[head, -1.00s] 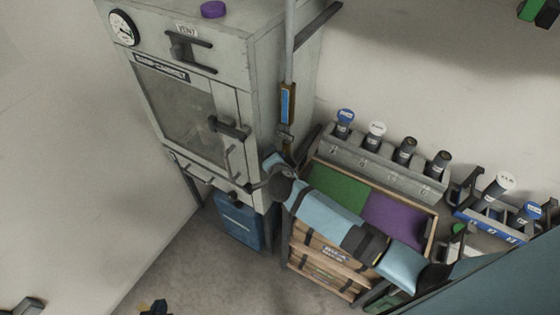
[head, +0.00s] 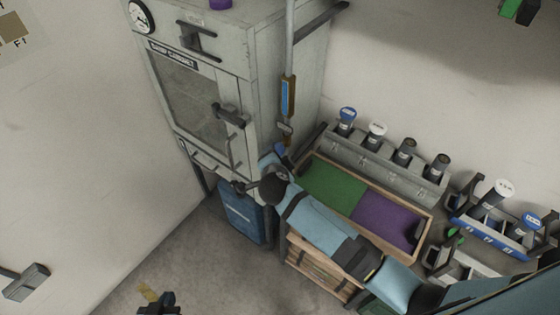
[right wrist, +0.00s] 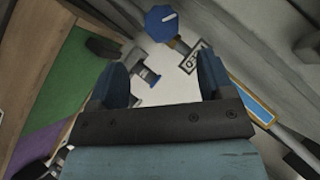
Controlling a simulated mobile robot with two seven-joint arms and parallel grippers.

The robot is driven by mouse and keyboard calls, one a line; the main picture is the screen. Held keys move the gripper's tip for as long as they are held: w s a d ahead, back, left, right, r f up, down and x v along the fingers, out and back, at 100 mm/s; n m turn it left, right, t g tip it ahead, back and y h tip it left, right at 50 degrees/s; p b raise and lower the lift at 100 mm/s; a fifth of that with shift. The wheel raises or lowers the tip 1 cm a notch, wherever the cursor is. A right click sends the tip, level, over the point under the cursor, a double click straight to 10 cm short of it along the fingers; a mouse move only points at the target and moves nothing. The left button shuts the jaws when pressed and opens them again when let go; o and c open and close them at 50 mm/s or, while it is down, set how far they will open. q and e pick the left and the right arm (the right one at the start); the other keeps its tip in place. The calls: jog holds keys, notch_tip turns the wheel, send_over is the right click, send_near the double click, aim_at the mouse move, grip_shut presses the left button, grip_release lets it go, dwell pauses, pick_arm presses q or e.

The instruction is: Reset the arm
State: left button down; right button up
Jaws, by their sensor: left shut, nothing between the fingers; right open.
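My left gripper (head: 160,302) is at the bottom edge of the head view, dark and shut with nothing in it, above the floor. My right arm reaches in from the lower right across the tray. Its gripper (head: 280,150) is small and partly hidden there, beside the cabinet's right side. The right wrist view shows this gripper (right wrist: 163,84) open, with nothing between its two dark blue fingers. Beyond them are a blue octagonal knob (right wrist: 160,22) and a small lettered tag (right wrist: 193,58). A grey cabinet (head: 240,60) with a dark handle (head: 230,115) stands behind.
A wooden tray (head: 428,228) with green and purple sections lies under my right arm. A grey rack (head: 385,165) with several capped cylinders stands behind it, and a blue-edged rack (head: 490,236) at right. A blue container (head: 245,215) sits below the cabinet.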

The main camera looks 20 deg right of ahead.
dwell(0.5)
jog(key=s+d+r+n+t+y, duration=0.1)
jog(key=s+r+n+t+y, duration=0.3)
jog(key=s+n+t, duration=0.5)
jog(key=s+d+f+n+g+y, duration=0.1)
jog(key=s+f+n+g, duration=0.3)
jog(key=s, duration=0.5)
jog(key=s+d+f+n+g+y, duration=0.1)
jog(key=s+d+f+n+g, duration=0.2)
jog(key=s+f+g, duration=0.2)
jog(key=s+f, duration=0.3)
jog(key=shift+s+d+n, duration=0.35)
jog(key=shift+s+n, duration=0.05)
